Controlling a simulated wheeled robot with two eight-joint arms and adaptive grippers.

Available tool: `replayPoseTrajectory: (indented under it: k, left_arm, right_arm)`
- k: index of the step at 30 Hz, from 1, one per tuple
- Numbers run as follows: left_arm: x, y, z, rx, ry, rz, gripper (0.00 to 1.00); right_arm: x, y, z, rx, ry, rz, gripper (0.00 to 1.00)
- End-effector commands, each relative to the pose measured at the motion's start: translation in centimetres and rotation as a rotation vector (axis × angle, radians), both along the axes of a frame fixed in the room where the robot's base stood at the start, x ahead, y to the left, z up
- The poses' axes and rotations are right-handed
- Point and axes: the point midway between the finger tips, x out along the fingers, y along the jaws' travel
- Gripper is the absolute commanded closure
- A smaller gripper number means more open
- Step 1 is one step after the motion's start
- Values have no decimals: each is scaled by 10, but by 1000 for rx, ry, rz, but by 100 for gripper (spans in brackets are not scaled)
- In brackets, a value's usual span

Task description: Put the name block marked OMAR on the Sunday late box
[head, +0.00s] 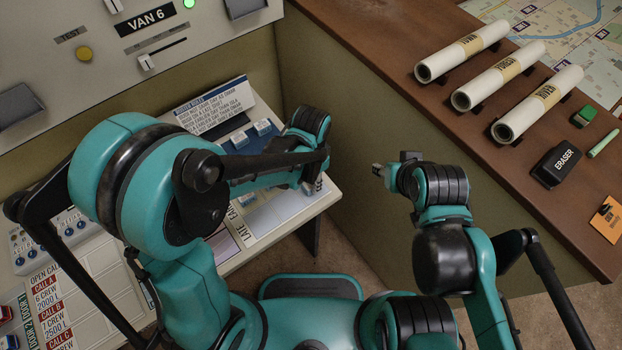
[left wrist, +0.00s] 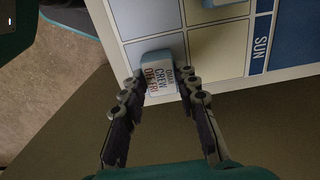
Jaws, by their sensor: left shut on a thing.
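The name block marked OMAR (left wrist: 158,78) is white with blue and red print, reading CREW and OFF FRI below the name. In the left wrist view it sits between the fingertips of my left gripper (left wrist: 166,88), which is shut on it. The block overlaps the near edge of the roster board (left wrist: 217,48); I cannot tell whether it touches the board. In the head view my left forearm hides much of the board and the block is not clear. My right gripper (head: 379,170) is off the board, its jaw state unclear.
Other name blocks (head: 263,128) stand on the board's far part, below a notes card (head: 209,106). A console with a VAN 6 sign (head: 146,18) rises behind. A brown desk (head: 400,90) on the right holds rolled maps (head: 498,83) and an eraser (head: 556,167).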

Motion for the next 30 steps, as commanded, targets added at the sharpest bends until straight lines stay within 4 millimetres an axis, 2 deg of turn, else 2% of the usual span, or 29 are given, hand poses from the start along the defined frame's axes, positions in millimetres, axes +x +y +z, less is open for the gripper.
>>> replayPoseTrajectory:
  k: [5, 6, 8, 20, 23, 30]
  left_arm:
    - [0, 0, -5, 0, 0, 0, 94]
    - [0, 0, -4, 0, 0, 0, 65]
    - [0, 0, -3, 0, 0, 0, 49]
    - [0, 0, 3, 0, 0, 0, 49]
    - [0, 0, 18, 0, 0, 0, 49]
    - [-1, 0, 73, 0, 0, 0, 49]
  right_arm:
    - [0, 0, -5, 0, 0, 0, 60]
    - [0, 0, -4, 0, 0, 0, 60]
    - [0, 0, -4, 0, 0, 0, 60]
    - [0, 0, 2, 0, 0, 0, 60]
    - [0, 0, 8, 0, 0, 0, 60]
    - [0, 0, 26, 0, 0, 0, 60]
